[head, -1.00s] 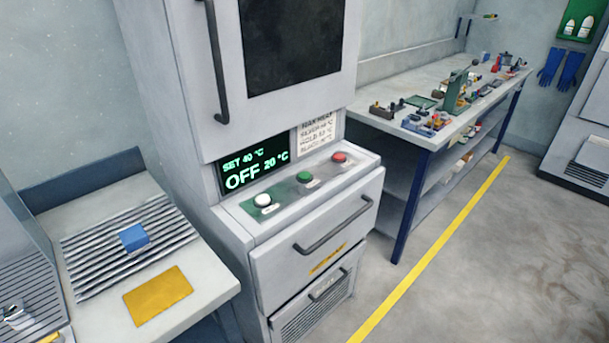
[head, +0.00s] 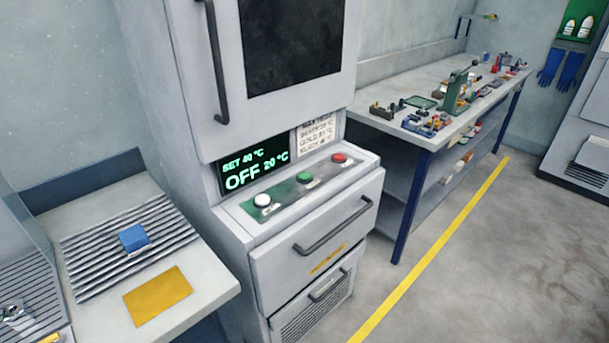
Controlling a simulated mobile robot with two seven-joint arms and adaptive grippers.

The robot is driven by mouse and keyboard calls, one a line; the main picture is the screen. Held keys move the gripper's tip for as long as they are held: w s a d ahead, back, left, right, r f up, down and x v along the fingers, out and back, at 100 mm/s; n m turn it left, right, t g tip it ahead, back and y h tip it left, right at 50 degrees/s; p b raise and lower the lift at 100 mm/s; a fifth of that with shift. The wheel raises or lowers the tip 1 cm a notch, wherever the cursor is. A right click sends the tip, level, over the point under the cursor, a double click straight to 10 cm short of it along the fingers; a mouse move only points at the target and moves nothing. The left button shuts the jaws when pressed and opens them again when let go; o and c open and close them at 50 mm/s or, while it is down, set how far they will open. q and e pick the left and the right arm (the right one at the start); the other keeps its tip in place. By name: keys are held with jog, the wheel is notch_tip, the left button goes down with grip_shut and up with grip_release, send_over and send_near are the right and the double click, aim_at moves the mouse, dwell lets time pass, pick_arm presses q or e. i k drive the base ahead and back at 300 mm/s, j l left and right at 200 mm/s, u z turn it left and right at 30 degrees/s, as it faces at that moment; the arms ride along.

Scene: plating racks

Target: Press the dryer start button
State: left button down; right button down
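The dryer (head: 290,240) is a tall pale grey cabinet in the middle of the head view, with its dark-windowed door shut. Its ledge carries a button panel with a white button (head: 262,200), a green button (head: 304,177) and a red button (head: 339,158). The small labels by the buttons are too small to read. The display (head: 254,168) above them reads SET 40 °C and OFF 20 °C. Neither of my grippers shows in the head view, and nothing touches the buttons.
A left counter (head: 200,290) holds a ribbed drainboard, a blue block (head: 133,238) and a yellow plate (head: 158,295). A workbench (head: 375,85) with several tools stands back right. A yellow line (head: 430,255) crosses the open floor. Drawer handles (head: 333,226) stick out below the buttons.

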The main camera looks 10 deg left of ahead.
aim_at(303, 176)
jog(key=u, duration=0.35)
jog(key=i+l+u, duration=0.15)
jog(key=u, duration=0.5)
jog(key=i+l+u, duration=0.25)
jog(key=l+u, duration=0.2)
jog(key=l, duration=0.2)
jog(key=l+u, duration=0.25)
jog(key=i+l+u, duration=0.1)
jog(key=l, duration=0.5)
jog(key=i+l+u, duration=0.1)
jog(key=l, duration=0.5)
jog(key=i+l, duration=0.1)
jog(key=l, duration=1.25)
jog(key=i+u, duration=0.05)
